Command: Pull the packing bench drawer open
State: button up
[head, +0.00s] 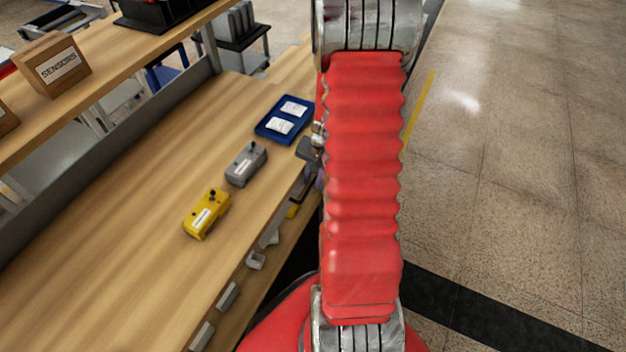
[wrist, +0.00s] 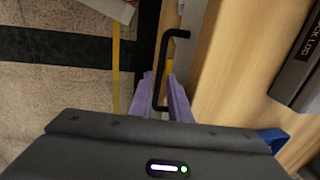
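The packing bench (head: 130,250) has a pale wooden top, and its front edge (wrist: 215,50) shows in the wrist view. A black U-shaped drawer handle (wrist: 164,62) stands out from the bench front in the wrist view. My gripper's two purple fingers (wrist: 162,88) are on either side of the handle's long bar, with some gap visible between them. Firm contact with the bar cannot be made out. In the head view my red arm hides most of the gripper (head: 316,178) and the handle. How far the drawer is out cannot be told.
On the bench top are a yellow controller (head: 206,214), a grey controller (head: 246,165) and a blue tray (head: 264,133) with white packets. A shelf holds a SENSORS box (head: 55,68). Open floor (head: 510,180) lies right of the bench, with a dark band (head: 480,310).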

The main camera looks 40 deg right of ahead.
jog(key=shift+w+f, duration=0.1)
jog(key=shift+f, duration=0.35)
jog(key=shift+c, duration=0.5)
grip_shut()
jog(key=shift+d, duration=0.1)
